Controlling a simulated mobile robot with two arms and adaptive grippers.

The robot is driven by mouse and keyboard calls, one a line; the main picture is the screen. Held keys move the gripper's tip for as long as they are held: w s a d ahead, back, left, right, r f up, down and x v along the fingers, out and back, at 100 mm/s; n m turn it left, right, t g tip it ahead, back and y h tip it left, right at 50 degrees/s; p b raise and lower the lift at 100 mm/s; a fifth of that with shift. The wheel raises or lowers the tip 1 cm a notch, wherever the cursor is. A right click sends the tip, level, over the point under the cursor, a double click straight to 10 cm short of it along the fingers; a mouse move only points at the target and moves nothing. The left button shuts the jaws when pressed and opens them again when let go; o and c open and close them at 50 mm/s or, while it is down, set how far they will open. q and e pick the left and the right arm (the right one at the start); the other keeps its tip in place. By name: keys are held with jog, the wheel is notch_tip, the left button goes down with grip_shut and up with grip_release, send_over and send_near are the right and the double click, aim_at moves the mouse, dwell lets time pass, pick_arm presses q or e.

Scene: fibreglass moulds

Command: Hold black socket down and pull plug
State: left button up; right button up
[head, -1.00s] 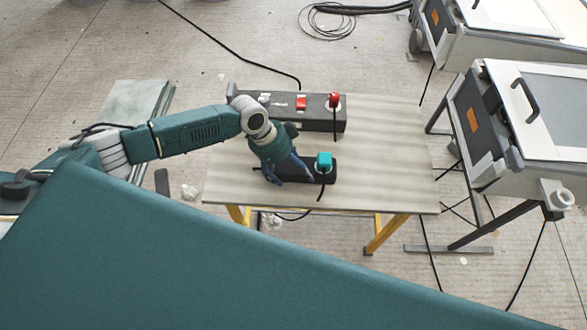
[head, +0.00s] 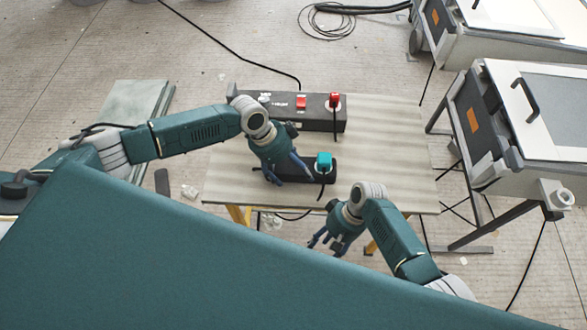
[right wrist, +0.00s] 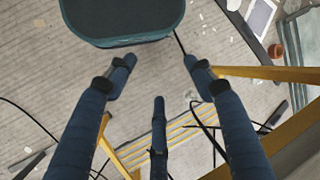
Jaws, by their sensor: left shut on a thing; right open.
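The black socket (head: 325,176) lies near the front edge of the table in the head view. A teal plug (head: 323,161) with a black cable stands in its right end. My left gripper (head: 290,179) is shut on the black socket, its fingers around the left and middle part. My right gripper (head: 323,243) is open and empty, in front of the table's front edge, below the socket in the picture. In the right wrist view, its spread fingers (right wrist: 158,80) show with nothing between them; neither socket nor plug can be made out there.
A longer black power box (head: 316,115) with a red switch and a red plug (head: 334,100) lies at the table's back. The table top (head: 390,150) is clear on the right. Machines (head: 530,110) stand further right. Yellow trestle legs (right wrist: 240,72) are near my right gripper.

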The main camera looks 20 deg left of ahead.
notch_tip(320, 180, up, 8)
jog(key=w+a+r+n+g, duration=0.1)
jog(key=w+a+n, duration=0.1)
jog(key=w+a, duration=0.1)
notch_tip(320, 180, up, 17)
jog(key=m+t+h, duration=0.3)
jog(key=t, duration=0.2)
send_over(325, 158)
jog(key=shift+s+r, duration=0.15)
jog(key=shift+s, duration=0.15)
jog(key=shift+w, duration=0.35)
jog(key=shift+f, duration=4.5)
